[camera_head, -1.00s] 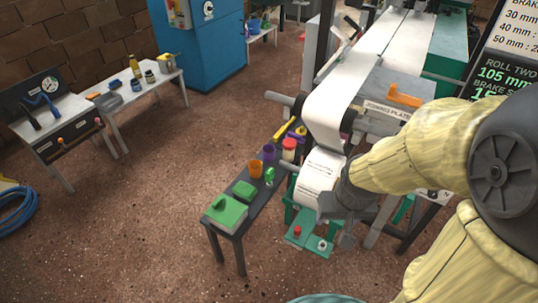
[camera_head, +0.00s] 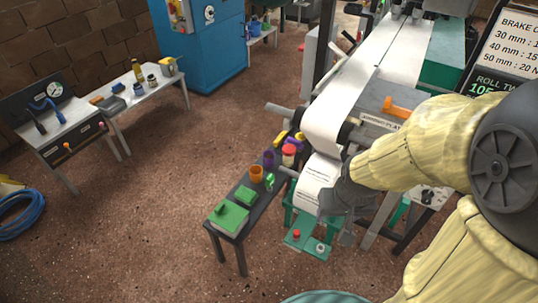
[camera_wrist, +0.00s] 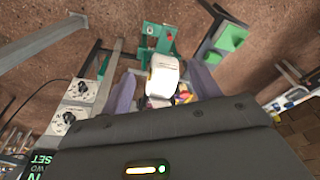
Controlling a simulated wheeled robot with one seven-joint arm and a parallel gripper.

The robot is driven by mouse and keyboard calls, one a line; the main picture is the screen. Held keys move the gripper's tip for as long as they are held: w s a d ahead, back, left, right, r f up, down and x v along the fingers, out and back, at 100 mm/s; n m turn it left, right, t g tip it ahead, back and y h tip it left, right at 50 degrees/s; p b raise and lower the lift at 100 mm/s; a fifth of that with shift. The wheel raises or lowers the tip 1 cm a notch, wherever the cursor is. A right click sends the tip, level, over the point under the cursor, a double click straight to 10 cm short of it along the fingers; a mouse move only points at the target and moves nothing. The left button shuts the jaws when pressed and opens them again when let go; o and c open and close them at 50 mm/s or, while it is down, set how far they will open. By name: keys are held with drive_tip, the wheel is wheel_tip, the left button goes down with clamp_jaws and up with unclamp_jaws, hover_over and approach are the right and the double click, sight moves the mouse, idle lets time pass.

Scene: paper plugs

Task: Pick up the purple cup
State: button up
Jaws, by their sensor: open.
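My gripper (camera_head: 334,220) is to the right of the bench and nearer to me, beside the hanging white paper roll, apart from the cup. In the wrist view my open gripper (camera_wrist: 165,88) shows its two fingers spread, with the white roll (camera_wrist: 163,75) seen between and beyond them. I cannot make out the purple cup in the wrist view.
Open floor (camera_head: 150,200) lies left of the bench.

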drive_tip(key=w+p+v, duration=0.2)
drive_tip(key=p+v, duration=0.7)
drive_tip(key=v, duration=0.2)
drive_tip(key=shift+w+r+p, duration=0.25)
drive_tip(key=shift+r+p, duration=0.1)
drive_tip(key=shift+r, duration=0.2)
drive_tip(key=shift+c, duration=0.4)
